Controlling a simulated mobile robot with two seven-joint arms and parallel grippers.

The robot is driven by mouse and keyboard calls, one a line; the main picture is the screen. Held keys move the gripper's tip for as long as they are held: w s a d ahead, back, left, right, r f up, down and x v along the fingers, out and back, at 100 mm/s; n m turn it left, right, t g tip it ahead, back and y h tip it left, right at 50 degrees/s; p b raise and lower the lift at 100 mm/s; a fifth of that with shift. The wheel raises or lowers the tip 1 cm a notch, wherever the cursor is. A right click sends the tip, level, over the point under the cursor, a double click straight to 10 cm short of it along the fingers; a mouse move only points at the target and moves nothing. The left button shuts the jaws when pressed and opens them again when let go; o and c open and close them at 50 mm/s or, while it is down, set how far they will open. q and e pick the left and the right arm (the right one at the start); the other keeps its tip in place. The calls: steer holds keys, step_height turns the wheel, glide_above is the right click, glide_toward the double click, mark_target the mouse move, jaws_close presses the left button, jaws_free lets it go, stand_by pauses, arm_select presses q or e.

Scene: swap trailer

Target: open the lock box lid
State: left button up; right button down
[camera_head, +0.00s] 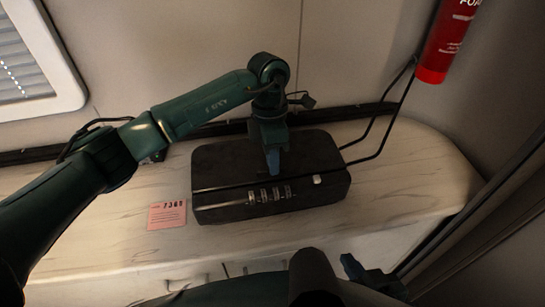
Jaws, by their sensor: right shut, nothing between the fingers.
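The black lock box (325,155) sits on the light wood-look counter with its lid down. Several silver number dials (270,194) and a small white button (317,179) are on its front edge. My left gripper (272,170) points down over the middle of the lid, its fingertips at or just above the lid; contact is unclear. Its fingers show edge-on, so their opening is unclear. My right gripper (350,264) is shut and empty at the bottom, in front of the counter, partly hidden by my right arm.
A pink note (167,214) with handwritten digits lies left of the box. A red extinguisher (446,42) hangs on the wall at upper right. The counter (415,180) is clear to the right.

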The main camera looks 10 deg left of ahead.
arm_select(q)
jaws_close()
steer(key=shift+r, duration=0.1)
steer(key=shift+w+a+r, duration=0.2)
steer(key=shift+w+r, duration=0.3)
steer(key=shift+r, duration=0.35)
steer(key=w+r, duration=0.1)
steer(key=w+a+r+b, duration=0.1)
steer(key=r, duration=0.1)
steer(key=shift+w, duration=0.35)
steer(key=shift+w+a+r, duration=0.25)
steer(key=shift+w+r, duration=0.3)
steer(key=shift+w, duration=0.2)
